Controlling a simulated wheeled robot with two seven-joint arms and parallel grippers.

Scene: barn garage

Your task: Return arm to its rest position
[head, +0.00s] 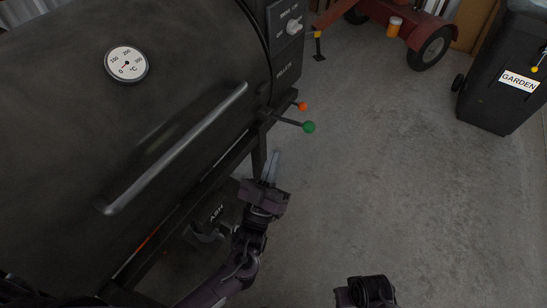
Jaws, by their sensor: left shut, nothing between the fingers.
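My left gripper (272,166) is shut and empty. Its fingertips point up the picture, below the green-knobbed lever (308,127) of a big black smoker (190,60), and appear apart from it. My left arm comes in from the bottom left, along the smoker's right side. A dark part of my right arm (366,291) shows at the bottom edge; its gripper fingers cannot be made out.
The smoker fills the left, with a long handle (175,148), a dial (126,64) and an orange knob (302,106). An ash bucket (212,220) sits beneath. A garden bin (500,75) and a red wheeled cart (410,25) stand behind. The concrete floor (400,170) is clear.

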